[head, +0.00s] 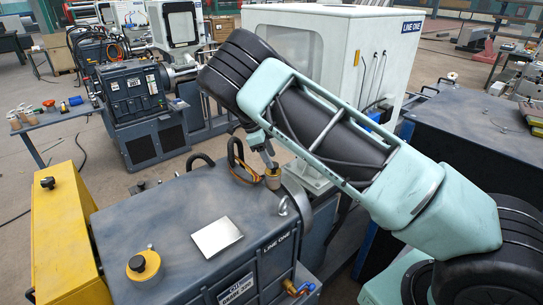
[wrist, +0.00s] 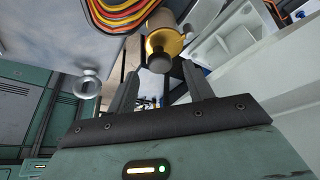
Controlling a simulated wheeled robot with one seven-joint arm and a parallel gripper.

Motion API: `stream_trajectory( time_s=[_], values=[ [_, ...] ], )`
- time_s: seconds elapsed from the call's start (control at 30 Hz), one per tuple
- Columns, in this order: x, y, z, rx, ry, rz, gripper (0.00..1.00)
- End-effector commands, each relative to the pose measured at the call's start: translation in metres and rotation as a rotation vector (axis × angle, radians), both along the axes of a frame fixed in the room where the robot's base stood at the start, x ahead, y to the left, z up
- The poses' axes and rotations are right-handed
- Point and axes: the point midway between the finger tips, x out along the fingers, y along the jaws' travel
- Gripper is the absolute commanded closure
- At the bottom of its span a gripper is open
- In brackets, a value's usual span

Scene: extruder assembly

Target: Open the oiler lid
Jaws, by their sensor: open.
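The oiler (head: 272,182) is a small brass-coloured cup on the top right edge of the dark grey machine (head: 180,200). In the wrist view the oiler (wrist: 164,42) shows a pale upper body, a gold band and a dark rounded end. I cannot make out the lid's edge or hinge, and the lid looks shut. My gripper (head: 268,160) is just above the oiler in the head view. In the wrist view my gripper (wrist: 160,72) is open and empty, with the oiler's dark end between or just beyond its fingertips. I cannot tell whether they touch.
A metal lifting eye (head: 283,206) and orange cables (head: 238,160) stand close to the oiler. A yellow cap with a black knob (head: 143,263) and a pale plate (head: 217,237) are on the machine top. A white cabinet (head: 300,50) stands behind.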

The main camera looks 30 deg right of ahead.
Motion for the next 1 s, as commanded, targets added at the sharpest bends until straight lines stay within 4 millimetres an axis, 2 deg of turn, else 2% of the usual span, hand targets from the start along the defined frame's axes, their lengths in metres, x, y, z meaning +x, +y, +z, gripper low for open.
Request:
stream_trajectory(
  time_s=[0.2, 0.53, 0.7, 1.0],
  values=[
    [-0.004, -0.006, -0.018, 0.001, -0.001, 0.000, 0.49],
    [-0.005, -0.007, -0.022, 0.001, -0.001, 0.000, 0.49],
    [-0.005, -0.007, -0.022, 0.000, -0.001, 0.000, 0.93],
    [-0.005, -0.008, -0.022, 0.002, -0.001, 0.022, 0.93]
  ],
)
